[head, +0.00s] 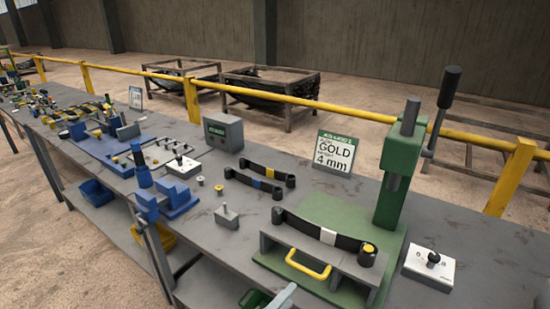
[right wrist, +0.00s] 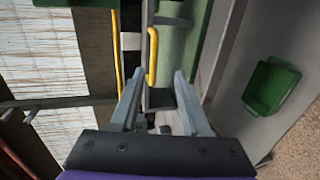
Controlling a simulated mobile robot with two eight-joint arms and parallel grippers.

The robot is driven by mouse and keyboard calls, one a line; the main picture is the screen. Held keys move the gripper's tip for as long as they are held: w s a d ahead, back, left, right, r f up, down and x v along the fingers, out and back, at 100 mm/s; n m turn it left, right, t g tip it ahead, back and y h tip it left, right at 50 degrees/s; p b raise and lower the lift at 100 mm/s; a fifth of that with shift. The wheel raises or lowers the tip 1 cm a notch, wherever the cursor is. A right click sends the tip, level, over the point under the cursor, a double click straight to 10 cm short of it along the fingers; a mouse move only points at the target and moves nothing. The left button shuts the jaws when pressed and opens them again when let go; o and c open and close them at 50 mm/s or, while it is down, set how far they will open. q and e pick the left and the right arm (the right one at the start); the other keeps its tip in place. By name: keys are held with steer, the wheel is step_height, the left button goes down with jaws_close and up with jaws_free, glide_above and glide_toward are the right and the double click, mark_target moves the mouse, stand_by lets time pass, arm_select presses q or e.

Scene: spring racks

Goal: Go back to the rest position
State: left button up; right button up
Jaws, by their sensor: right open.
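My right gripper shows in the right wrist view (right wrist: 159,76) with its two grey fingers apart and nothing held between them. In the head view only a grey finger of it (head: 281,298) enters at the bottom edge, in front of the bench. The yellow handle (head: 308,265) of the grey fixture lies beyond it; the handle also shows in the right wrist view (right wrist: 152,56), ahead of the fingers and apart from them. My left gripper is in neither view.
The grey bench (head: 215,262) carries a green lever press (head: 398,165), a black spring strip on the fixture (head: 325,232), two more strips, blue fixtures and a "GOLD 4 mm" sign (head: 334,153). A yellow rail (head: 300,100) runs behind.

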steer(key=s+d+f+m+g+y+p, duration=0.2)
steer(key=s+d+m+g+y+p, duration=0.1)
steer(key=s+d+m+y, duration=0.1)
steer(key=s+d+f+m+g+y+p, duration=0.2)
steer(key=s+d+m, duration=0.5)
steer(key=d, duration=0.4)
steer(key=s+g+y+p, duration=0.1)
steer(key=y+p, duration=0.1)
steer(key=shift+s+d+f+g+y, duration=0.2)
steer(key=shift+f+g+y, duration=0.1)
steer(key=shift+f+g, duration=0.1)
